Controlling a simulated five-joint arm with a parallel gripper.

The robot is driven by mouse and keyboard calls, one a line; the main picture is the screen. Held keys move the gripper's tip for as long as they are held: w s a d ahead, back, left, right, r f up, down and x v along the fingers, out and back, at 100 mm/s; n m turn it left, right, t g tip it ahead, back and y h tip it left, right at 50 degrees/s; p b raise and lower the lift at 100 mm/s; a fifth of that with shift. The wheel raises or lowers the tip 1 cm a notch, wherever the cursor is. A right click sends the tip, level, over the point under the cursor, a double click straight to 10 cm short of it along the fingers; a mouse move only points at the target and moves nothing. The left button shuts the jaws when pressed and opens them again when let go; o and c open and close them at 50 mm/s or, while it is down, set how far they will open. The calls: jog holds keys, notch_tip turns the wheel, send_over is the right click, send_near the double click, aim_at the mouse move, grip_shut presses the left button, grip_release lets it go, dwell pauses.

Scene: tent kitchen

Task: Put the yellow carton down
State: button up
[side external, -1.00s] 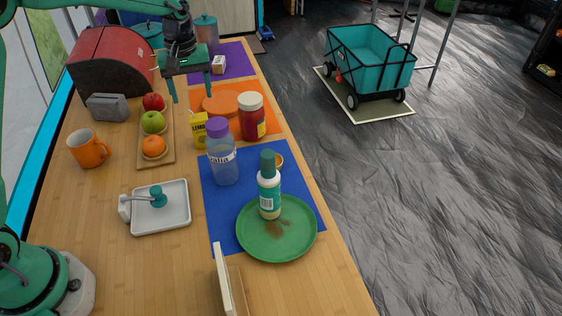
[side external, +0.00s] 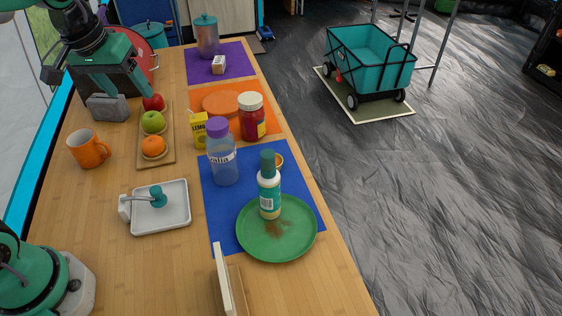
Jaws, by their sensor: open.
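The small yellow carton (side external: 200,131), with lemon lettering and a straw, stands upright at the left edge of the orange mat (side external: 270,122). It is beside the clear bottle with a purple cap (side external: 222,152). My gripper (side external: 92,92) is at the upper left, in front of the red bread box (side external: 134,62) and above the grey toaster-like object (side external: 108,107). It is open and empty, well to the left of the carton and apart from it.
A wooden tray (side external: 147,138) with a red apple, a green apple and an orange lies left of the carton. An orange mug (side external: 88,149) stands on bare wood at the left.

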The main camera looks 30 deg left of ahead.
jog(key=s+f+m+t, duration=0.1)
jog(key=s+m+t, duration=0.1)
jog(key=s, duration=0.9)
jog(key=shift+d+f+m, duration=0.2)
jog(key=shift+f+m, duration=0.1)
jog(key=shift+m, duration=0.4)
